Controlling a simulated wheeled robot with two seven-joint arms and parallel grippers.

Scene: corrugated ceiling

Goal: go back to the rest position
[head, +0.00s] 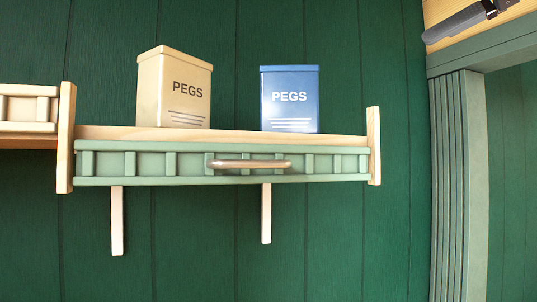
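Neither of my grippers shows in the head view. A wooden wall shelf (110,132) with a pale green slatted front (333,163) hangs on the dark green wall. A cream box marked PEGS (174,90) stands upright on the shelf at left of middle. A blue box marked PEGS (290,98) stands upright to its right, apart from it. A metal bar handle (250,164) runs across the middle of the green front.
Two pale brackets hang below the shelf. Another cream shelf (28,108) is cut off at the left edge. A pale green door frame (475,190) stands at right, with a dark grey object (466,20) above it, its kind unclear.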

